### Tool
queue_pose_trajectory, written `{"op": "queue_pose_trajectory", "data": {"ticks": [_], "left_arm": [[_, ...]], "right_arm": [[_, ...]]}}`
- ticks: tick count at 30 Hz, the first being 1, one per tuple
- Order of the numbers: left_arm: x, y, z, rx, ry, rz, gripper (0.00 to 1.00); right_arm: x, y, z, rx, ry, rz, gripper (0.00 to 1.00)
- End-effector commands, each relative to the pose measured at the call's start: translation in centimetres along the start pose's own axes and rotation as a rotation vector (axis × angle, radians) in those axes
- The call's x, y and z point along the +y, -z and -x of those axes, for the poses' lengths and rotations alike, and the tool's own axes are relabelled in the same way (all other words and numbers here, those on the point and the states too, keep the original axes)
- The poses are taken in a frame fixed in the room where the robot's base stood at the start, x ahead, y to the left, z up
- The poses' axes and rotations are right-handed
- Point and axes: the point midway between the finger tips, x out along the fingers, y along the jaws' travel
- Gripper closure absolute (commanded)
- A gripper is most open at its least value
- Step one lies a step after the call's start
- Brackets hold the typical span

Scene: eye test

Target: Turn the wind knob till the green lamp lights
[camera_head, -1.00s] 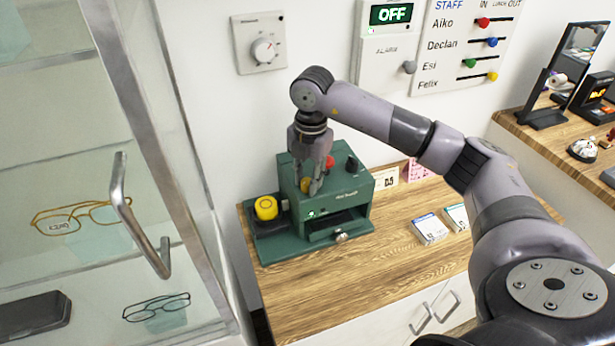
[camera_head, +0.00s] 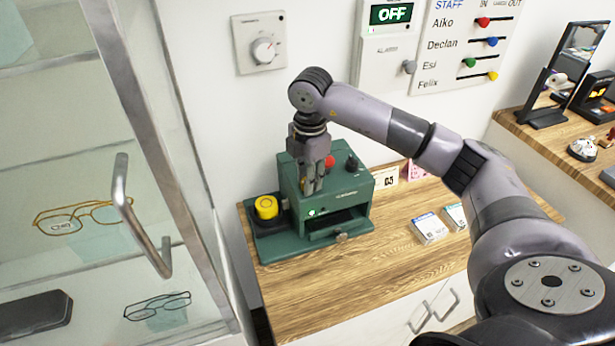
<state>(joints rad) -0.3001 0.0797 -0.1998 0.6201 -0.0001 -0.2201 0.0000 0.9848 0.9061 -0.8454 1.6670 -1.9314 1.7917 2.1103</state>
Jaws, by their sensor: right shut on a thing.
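A dark green machine (camera_head: 355,204) stands on the wooden counter. My right gripper (camera_head: 313,186) reaches down to its front and is shut on a small gold knob (camera_head: 305,185), mostly hidden behind the fingers; I take it for the wind knob. A small lamp (camera_head: 312,212) low on the machine's front shows bright green. A red button (camera_head: 330,162) and a black knob (camera_head: 351,164) are on the machine's top, clear of the gripper. My left gripper is not in view.
A yellow round part (camera_head: 266,207) sits at the machine's left. Small boxes (camera_head: 430,228) lie to its right on the wooden counter (camera_head: 385,265). A glass case with a metal handle (camera_head: 130,205) stands close at left. A wall dial (camera_head: 263,50) is behind.

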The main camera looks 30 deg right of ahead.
Motion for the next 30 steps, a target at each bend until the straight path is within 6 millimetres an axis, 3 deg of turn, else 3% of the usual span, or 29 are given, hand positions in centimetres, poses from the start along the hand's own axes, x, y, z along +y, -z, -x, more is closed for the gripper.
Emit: {"op": "queue_pose_trajectory", "data": {"ticks": [5, 6, 15, 25, 30], "left_arm": [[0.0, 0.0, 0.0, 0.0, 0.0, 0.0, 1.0], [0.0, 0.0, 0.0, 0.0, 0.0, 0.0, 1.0], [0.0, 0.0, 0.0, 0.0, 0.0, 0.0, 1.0], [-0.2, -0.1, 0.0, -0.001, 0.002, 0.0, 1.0], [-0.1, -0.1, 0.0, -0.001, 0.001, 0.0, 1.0]], "right_arm": [[0.2, -0.1, 0.2, -0.002, -0.007, -0.002, 1.0], [0.2, -0.1, 0.2, -0.002, -0.007, -0.002, 0.74], [0.1, -0.1, 0.1, -0.001, -0.003, 0.001, 0.54], [0.0, 0.0, 0.3, 0.0, -0.002, 0.002, 0.54], [0.1, 0.0, 2.4, 0.0, -0.005, 0.002, 0.54]]}}
